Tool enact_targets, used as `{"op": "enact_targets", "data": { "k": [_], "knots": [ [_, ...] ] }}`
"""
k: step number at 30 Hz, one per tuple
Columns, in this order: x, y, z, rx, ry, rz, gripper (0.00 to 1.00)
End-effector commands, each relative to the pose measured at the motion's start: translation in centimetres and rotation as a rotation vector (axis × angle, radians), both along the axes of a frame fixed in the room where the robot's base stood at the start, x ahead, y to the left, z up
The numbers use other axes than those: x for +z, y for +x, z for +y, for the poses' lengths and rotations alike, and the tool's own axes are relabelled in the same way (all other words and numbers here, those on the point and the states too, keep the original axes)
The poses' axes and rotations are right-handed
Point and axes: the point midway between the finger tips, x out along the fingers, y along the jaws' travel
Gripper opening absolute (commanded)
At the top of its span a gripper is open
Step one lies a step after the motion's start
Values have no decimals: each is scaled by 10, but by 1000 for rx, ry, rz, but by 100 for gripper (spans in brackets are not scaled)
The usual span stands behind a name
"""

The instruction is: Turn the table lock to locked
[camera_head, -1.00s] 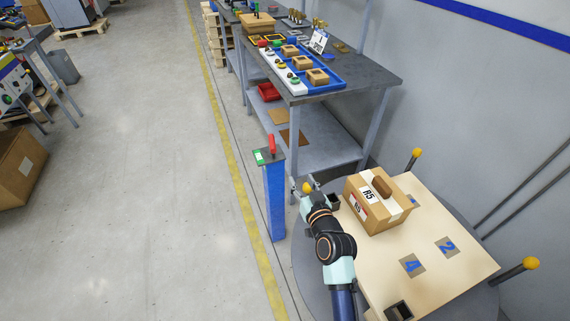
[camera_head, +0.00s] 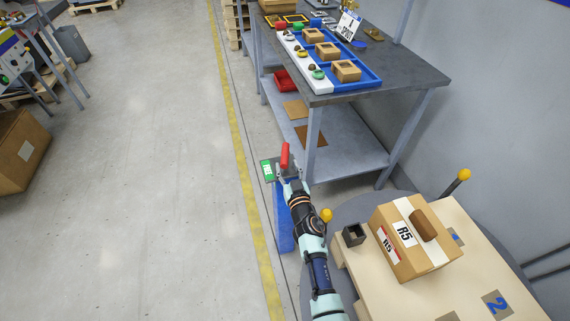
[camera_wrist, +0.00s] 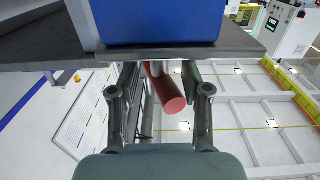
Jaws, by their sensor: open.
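The table lock is a blue post (camera_head: 284,225) with a dark top plate and a red handle (camera_head: 285,155). A green label (camera_head: 267,170) lies on the plate, left of the handle. My gripper (camera_head: 287,181) is at the near side of the plate, just below the handle in the head view. In the wrist view the round red handle end (camera_wrist: 175,106) shows between the two spread fingers of my gripper (camera_wrist: 158,82). The fingers do not appear closed on it; I cannot tell whether either touches it.
A grey workbench (camera_head: 400,82) with a blue tray of parts stands beyond the lock.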

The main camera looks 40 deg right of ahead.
Motion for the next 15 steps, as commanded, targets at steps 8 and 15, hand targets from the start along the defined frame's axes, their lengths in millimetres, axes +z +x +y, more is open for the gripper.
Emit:
{"op": "enact_targets", "data": {
  "k": [8, 15],
  "knots": [
    [-2, 31, -16, 0, -1, 0, 48],
    [0, 32, -16, 0, 0, 0, 48]
  ]
}}
